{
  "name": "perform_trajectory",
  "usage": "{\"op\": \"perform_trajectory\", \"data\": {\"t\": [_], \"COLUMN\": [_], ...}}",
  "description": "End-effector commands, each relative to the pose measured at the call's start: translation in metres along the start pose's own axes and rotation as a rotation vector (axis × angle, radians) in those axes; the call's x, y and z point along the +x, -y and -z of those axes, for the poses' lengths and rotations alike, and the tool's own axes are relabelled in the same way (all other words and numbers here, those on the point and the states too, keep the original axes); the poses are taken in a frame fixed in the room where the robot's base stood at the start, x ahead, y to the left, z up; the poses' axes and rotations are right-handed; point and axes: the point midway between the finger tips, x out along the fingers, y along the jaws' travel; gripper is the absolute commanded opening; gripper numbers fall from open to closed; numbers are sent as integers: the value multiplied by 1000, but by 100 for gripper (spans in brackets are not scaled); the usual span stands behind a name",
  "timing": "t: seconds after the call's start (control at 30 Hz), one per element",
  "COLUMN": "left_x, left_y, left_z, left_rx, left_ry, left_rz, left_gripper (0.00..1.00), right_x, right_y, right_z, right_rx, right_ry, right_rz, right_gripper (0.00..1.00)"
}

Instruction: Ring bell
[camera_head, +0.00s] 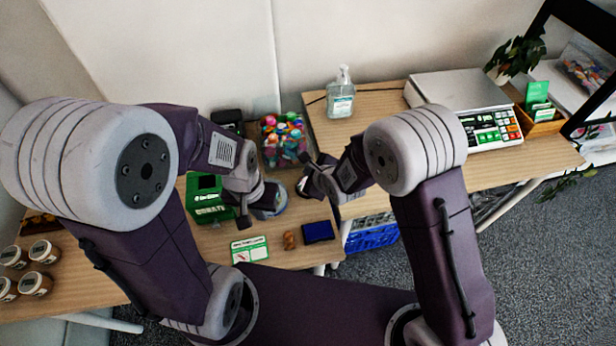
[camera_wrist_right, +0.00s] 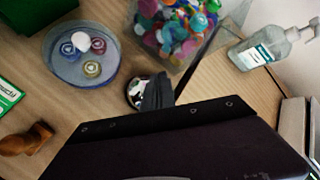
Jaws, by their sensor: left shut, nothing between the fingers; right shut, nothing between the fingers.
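The bell (camera_wrist_right: 138,88) shows in the right wrist view as a small round silver-and-dark object on the wooden table. It is partly hidden by my right gripper (camera_wrist_right: 157,92), whose dark fingers are shut with their tips right beside or over it; I cannot tell whether they touch. In the head view the bell (camera_head: 301,188) is mostly hidden behind my right gripper (camera_head: 308,172). My left gripper (camera_head: 243,215) is shut and empty above the table, between the green donation box (camera_head: 207,207) and a round dish (camera_head: 270,212).
A clear box of colourful items (camera_head: 283,140) stands behind the bell. A sanitizer bottle (camera_head: 341,95) and a register scale (camera_head: 470,105) are on the right. A sign card (camera_head: 250,250), wooden stamp (camera_head: 289,240) and blue pad (camera_head: 318,232) lie near the front edge. Jars (camera_head: 36,283) stand far left.

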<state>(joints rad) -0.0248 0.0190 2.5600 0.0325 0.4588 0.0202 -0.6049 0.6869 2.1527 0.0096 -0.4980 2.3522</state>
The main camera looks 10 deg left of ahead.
Motion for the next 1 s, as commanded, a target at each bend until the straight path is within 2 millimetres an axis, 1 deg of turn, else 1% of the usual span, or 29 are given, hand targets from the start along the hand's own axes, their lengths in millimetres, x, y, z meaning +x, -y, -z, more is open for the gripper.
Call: {"op": "perform_trajectory", "data": {"t": [0.83, 1.0], "left_x": [0, 5], "left_y": [0, 0], "left_z": [0, 0], "left_rx": [0, 0], "left_ry": [0, 0], "left_rz": [0, 0], "left_gripper": [0, 0], "right_x": [0, 4], "right_y": [0, -3], "right_z": [0, 3], "right_rx": [0, 0], "right_ry": [0, 0], "right_rz": [0, 0], "right_gripper": [0, 0]}}
